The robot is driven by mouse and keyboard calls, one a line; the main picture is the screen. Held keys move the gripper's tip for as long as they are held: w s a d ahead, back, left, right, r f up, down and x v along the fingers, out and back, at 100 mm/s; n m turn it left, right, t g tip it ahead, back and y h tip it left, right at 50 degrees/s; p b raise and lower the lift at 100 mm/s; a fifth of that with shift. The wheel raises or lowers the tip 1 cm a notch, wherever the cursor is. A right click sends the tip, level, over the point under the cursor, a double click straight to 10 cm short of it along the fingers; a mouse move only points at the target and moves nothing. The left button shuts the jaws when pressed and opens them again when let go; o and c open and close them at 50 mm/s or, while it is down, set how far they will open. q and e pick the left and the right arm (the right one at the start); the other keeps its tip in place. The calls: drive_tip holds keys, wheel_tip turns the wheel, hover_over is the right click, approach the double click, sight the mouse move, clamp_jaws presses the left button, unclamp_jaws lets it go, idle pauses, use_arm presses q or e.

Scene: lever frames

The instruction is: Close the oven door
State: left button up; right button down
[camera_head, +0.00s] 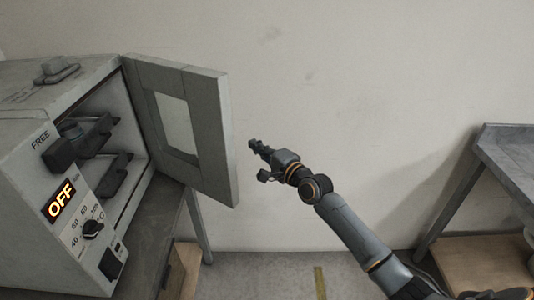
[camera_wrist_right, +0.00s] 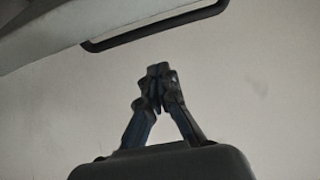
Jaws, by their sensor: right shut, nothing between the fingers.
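The grey oven (camera_head: 50,170) stands at the left in the head view, on a dark table. Its door (camera_head: 218,130) is open, swung out to the right, with a pale window (camera_head: 176,122) in it. The dark inside of the oven shows. My right gripper (camera_head: 252,146) is to the right of the door's free edge, apart from it in the picture. In the right wrist view the fingertips (camera_wrist_right: 160,72) meet and hold nothing. My left gripper is not in view.
The oven front has a lit OFF display (camera_head: 61,199) and a black knob (camera_head: 92,229). Another grey table (camera_head: 510,155) stands at the right. A plain wall (camera_head: 350,80) is behind, and the space between the door and the right table is free apart from my right arm.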

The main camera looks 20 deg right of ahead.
drive_tip(key=a+p, duration=0.1)
drive_tip(key=a, duration=0.1)
drive_tip(key=a+p, duration=0.1)
drive_tip(key=a, duration=0.1)
drive_tip(key=shift+s+p, duration=0.2)
drive_tip(key=shift+p, duration=0.2)
drive_tip(key=shift+d, duration=0.1)
